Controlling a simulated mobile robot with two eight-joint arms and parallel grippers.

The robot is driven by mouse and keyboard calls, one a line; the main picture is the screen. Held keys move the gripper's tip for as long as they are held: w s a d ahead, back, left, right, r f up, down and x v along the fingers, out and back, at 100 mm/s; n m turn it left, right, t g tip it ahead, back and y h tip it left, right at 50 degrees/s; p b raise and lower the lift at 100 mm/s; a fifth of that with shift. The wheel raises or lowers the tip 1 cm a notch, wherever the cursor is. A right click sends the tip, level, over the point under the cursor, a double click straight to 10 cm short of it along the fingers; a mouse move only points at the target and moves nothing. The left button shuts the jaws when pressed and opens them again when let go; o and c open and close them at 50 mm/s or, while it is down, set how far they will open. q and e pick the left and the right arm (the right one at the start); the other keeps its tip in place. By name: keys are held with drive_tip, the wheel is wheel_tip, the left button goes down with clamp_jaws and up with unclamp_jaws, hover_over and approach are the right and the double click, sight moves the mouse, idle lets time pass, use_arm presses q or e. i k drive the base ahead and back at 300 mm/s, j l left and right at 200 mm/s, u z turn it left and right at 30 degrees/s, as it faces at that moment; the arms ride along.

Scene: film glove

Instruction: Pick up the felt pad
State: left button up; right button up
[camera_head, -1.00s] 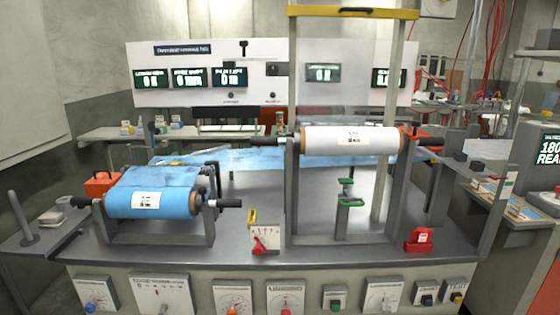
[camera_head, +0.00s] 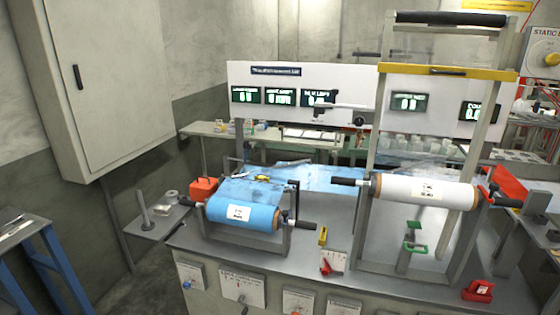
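I cannot pick out the felt pad with certainty in the head view. The workbench (camera_head: 330,262) carries a blue film roll (camera_head: 240,212) on a stand at its left part. A white roll (camera_head: 425,190) sits in a tall frame at its right. Blue film (camera_head: 325,178) stretches between them, with a small yellow item (camera_head: 262,178) lying by it, too small to name. Neither of my grippers shows in the view.
A side shelf (camera_head: 160,225) with a grey post (camera_head: 142,208) and small items adjoins the bench's left end. A blue-legged table (camera_head: 52,262) stands at far left, below a wall cabinet (camera_head: 105,80). Bare floor lies between. A back shelf (camera_head: 215,130) holds small boxes.

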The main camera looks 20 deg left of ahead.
sight(160, 210)
drive_tip(key=u, duration=1.5)
